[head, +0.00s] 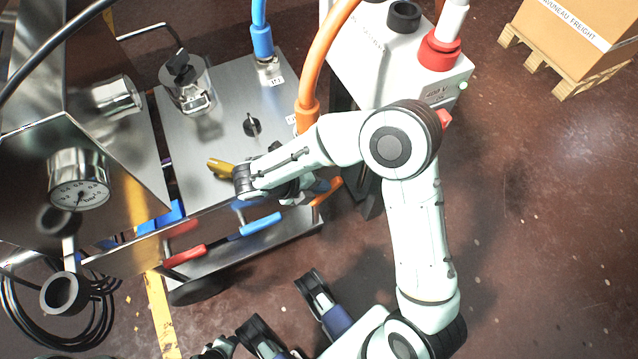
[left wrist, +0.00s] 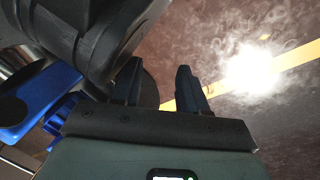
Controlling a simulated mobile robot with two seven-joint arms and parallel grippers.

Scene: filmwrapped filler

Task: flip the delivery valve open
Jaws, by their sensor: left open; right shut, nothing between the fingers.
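A yellow lever (head: 221,168), which looks like the delivery valve's handle, lies near the front edge of the steel top plate (head: 205,150) in the head view. My right arm's wrist is just right of it and partly hides its right end. My right gripper (head: 290,187) is shut and empty under the wrist, its fingers largely hidden. I cannot tell whether it touches the lever. My left gripper (left wrist: 160,74) is open and empty in the left wrist view, with dark floor behind its fingers.
A blue hose (head: 262,38) and an orange hose (head: 308,105) rise from the plate. A black knob (head: 252,125) and a black-topped steel canister (head: 187,85) stand behind the lever. A pressure gauge (head: 79,194) is left. Red (head: 187,256) and blue (head: 261,224) handles lie below.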

